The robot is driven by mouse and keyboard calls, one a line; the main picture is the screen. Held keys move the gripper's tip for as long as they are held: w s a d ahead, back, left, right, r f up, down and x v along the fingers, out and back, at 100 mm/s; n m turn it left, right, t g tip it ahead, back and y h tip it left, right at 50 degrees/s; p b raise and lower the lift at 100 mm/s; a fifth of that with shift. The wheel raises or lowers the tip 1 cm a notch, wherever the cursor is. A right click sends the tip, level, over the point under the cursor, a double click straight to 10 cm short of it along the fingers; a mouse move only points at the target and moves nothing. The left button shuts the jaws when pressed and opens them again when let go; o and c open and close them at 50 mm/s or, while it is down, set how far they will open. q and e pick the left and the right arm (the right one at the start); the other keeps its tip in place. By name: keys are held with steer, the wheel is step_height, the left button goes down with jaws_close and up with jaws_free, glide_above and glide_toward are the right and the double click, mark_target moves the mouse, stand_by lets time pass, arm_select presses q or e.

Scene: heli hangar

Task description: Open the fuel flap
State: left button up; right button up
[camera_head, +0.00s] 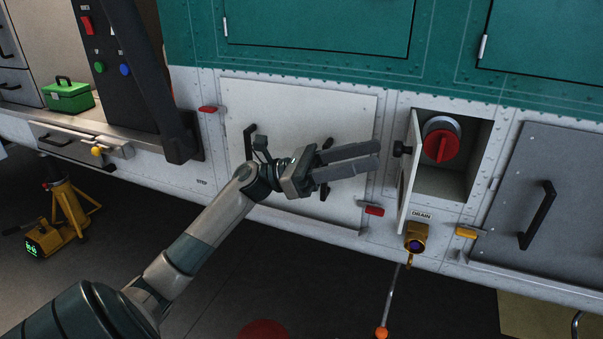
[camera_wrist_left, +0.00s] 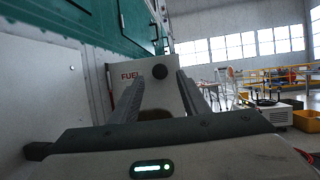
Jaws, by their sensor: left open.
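The fuel flap (camera_head: 408,185) is a pale panel hinged at the left of its recess. It stands swung out, seen nearly edge-on in the head view. Its black knob (camera_head: 402,149) is on the outer face, pointing left. Behind it the recess shows a round red fuel cap (camera_head: 440,145). In the left wrist view the flap (camera_wrist_left: 150,98) shows red "FUEL" lettering beside the knob (camera_wrist_left: 160,71). My left gripper (camera_head: 379,157) is open, its fingers pointing right, just left of the knob. The knob appears between the fingertips in the wrist view, with no visible grip. My right gripper is out of view.
A large white panel with dark handles (camera_head: 295,115) lies behind my left gripper. Below the recess are a brass drain fitting (camera_head: 416,236) and a rod with an orange ball (camera_head: 381,332). A grey door (camera_head: 555,190) is to the right. A yellow jack (camera_head: 70,210) stands at left.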

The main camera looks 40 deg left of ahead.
arm_select(q)
steer(key=b+v, duration=0.3)
steer(key=v, duration=1)
steer(key=shift+s+a+f, duration=0.15)
steer(key=shift+a+f, duration=0.05)
steer(key=shift+a, duration=0.15)
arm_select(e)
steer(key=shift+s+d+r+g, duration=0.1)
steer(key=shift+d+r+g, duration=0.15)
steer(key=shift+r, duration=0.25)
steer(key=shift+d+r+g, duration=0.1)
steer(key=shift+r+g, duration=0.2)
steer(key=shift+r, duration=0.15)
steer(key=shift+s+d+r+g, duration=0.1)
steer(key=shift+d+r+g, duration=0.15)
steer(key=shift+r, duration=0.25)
